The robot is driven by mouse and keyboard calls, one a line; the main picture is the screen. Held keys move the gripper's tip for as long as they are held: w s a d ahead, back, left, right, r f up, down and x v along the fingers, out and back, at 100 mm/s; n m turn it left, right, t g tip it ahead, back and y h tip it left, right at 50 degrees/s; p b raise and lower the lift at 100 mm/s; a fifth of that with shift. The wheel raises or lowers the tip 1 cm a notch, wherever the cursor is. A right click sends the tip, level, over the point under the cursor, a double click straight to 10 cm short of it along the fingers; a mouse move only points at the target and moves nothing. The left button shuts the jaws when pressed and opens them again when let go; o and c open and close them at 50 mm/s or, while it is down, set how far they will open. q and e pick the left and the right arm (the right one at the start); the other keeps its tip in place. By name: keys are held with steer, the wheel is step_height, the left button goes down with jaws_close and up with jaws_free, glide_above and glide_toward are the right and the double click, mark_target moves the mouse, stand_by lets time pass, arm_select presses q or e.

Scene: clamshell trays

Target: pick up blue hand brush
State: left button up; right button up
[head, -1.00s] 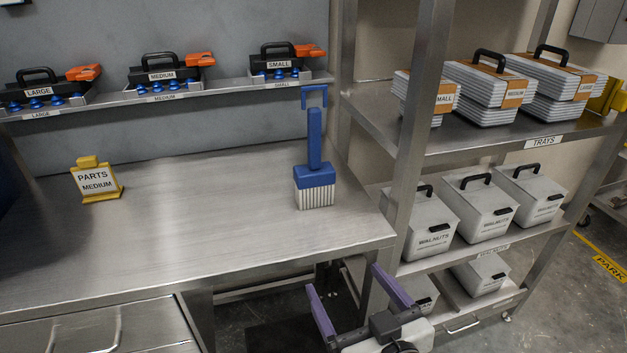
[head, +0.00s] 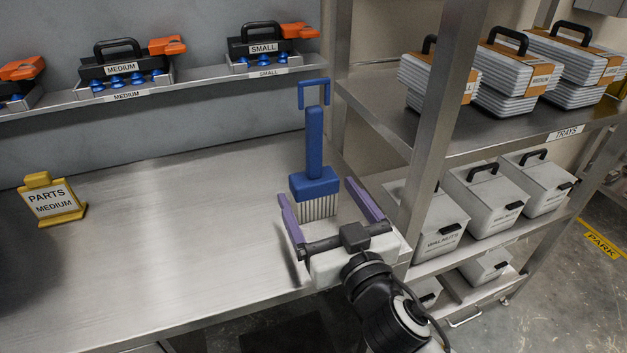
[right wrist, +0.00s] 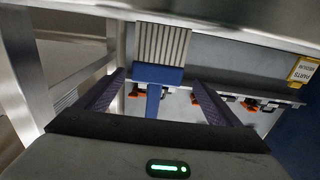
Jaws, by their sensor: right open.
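The blue hand brush (head: 314,160) stands at the right end of the metal bench, near the back. Its pale bristles point down and its blue handle points up, with a blue hook-shaped frame at the top. My right gripper (head: 312,204) is open and empty in front of the brush, with its purple fingers to either side of the bristles in the head view. In the right wrist view the brush (right wrist: 158,76) shows upside down between the two fingers (right wrist: 160,95), apart from them. My left gripper is not in view.
A metal shelf post (head: 433,130) rises close to the right of my right gripper. A yellow parts sign (head: 50,200) stands at the left of the bench (head: 170,230). A rail (head: 190,82) with black cases runs behind. The bench's middle is clear.

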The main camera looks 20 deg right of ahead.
mark_target(319, 189)
steer(key=w, duration=0.4)
steer(key=shift+d+r+p, duration=0.1)
steer(key=shift+d+p, duration=0.1)
steer(key=shift+p, duration=0.2)
steer(key=shift+w, duration=0.5)
steer(key=c, duration=1.4)
